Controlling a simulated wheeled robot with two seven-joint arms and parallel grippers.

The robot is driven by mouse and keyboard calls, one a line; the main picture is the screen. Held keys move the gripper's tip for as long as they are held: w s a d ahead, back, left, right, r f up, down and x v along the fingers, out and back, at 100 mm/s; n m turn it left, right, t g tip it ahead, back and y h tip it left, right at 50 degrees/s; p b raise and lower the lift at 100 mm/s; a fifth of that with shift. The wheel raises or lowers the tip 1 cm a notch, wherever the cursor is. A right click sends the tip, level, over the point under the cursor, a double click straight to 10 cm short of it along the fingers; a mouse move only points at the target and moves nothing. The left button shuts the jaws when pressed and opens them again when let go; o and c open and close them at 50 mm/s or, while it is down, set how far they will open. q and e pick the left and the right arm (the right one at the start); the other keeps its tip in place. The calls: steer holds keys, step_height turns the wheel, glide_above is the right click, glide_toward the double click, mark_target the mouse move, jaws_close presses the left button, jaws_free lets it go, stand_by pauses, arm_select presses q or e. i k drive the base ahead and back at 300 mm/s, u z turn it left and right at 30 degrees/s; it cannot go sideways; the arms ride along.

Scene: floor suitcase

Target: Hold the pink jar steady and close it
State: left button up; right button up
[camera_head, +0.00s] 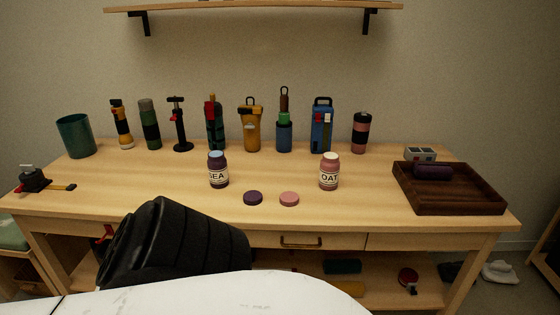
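The pink jar (329,172), labelled "OAT", stands upright and open-topped on the wooden table, right of the middle. A pink lid (289,199) lies flat near the table's front edge, to the left of the jar and apart from it. A dark purple jar (218,171), labelled "SEA", stands upright to the left. A dark purple lid (253,198) lies flat just left of the pink lid. Neither of my grippers shows in the head view, so nothing is seen touching the jars or lids.
A green cup (76,136) stands at the left. A dark wooden tray (462,201) with a purple roll (433,172) sits at the right. The tabletop (275,170) between the jars is clear.

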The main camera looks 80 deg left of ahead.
mark_target(330, 169)
steer(key=u, duration=2.05)
